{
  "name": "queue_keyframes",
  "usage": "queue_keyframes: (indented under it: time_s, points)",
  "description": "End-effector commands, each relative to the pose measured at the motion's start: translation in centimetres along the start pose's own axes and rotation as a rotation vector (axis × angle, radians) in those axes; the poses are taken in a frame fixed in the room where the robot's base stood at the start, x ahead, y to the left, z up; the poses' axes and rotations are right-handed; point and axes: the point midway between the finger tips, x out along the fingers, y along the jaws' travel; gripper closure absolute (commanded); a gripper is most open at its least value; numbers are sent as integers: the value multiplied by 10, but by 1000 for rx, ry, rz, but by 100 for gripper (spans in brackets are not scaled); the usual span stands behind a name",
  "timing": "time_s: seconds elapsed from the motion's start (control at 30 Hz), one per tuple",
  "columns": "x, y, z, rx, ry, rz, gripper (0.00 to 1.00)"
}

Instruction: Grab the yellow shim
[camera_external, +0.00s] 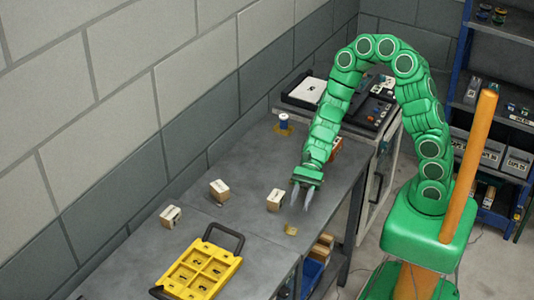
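A small, flat yellow piece (290,230), which looks like the shim, lies on the grey workbench (240,215) near its front edge. It is too small to make out its exact shape. My gripper (302,199) points down above the bench, a little above the yellow piece in the picture and apart from it. Its two grey fingers are spread, with nothing seen between them.
A yellow numbered tray (232,263) with dark handles is at front left. A blue spool (283,121) stands farther back.

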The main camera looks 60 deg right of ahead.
Motion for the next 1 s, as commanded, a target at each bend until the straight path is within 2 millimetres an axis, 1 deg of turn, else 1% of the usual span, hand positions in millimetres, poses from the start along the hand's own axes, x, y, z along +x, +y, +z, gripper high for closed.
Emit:
queue_keyframes:
  time_s: [0.03,0.1,0.3,0.47,0.7,0.87,1.0]
  points:
    - [4,-2,-6,37,-6,-10,64]
    - [6,-5,-12,73,-10,-22,64]
    - [11,-9,-20,122,-15,-39,64]
    - [18,-10,-19,126,-17,-40,64]
    - [35,-10,-20,125,-13,-38,64]
    - [41,-12,-20,125,-13,-39,64]
    - [52,-15,-19,125,-14,-39,64]
